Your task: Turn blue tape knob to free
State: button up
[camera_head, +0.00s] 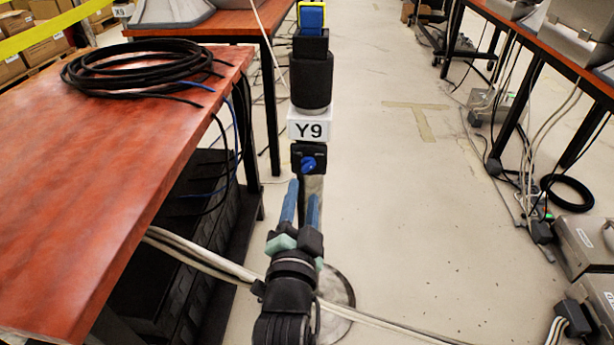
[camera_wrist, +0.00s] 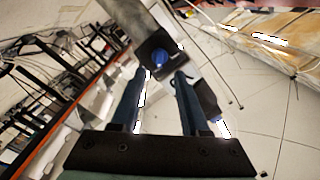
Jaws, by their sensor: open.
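The blue knob (camera_head: 308,163) sits on a small black plate on a post, just below a white "Y9" sign (camera_head: 309,126). In the wrist view the blue knob (camera_wrist: 160,58) shows on its black block, beyond and roughly between the tips of my fingers. My gripper (camera_head: 303,190) is open, with its two blue fingers pointing at the knob from just below it in the head view. In the wrist view my gripper (camera_wrist: 161,76) has nothing between its fingers. Whether a fingertip touches the knob or plate, I cannot tell.
A reddish wooden table (camera_head: 110,130) with a coil of black cable (camera_head: 140,67) stands close on the left. Pale cables (camera_head: 200,258) run across the floor near the post's round base (camera_head: 338,285). Floor to the right is mostly clear, up to grey boxes (camera_head: 585,245).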

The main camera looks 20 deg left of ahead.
aim_at(307, 169)
jog(key=shift+b+x, duration=1.1)
jog(key=shift+x, duration=2.5)
grip_shut()
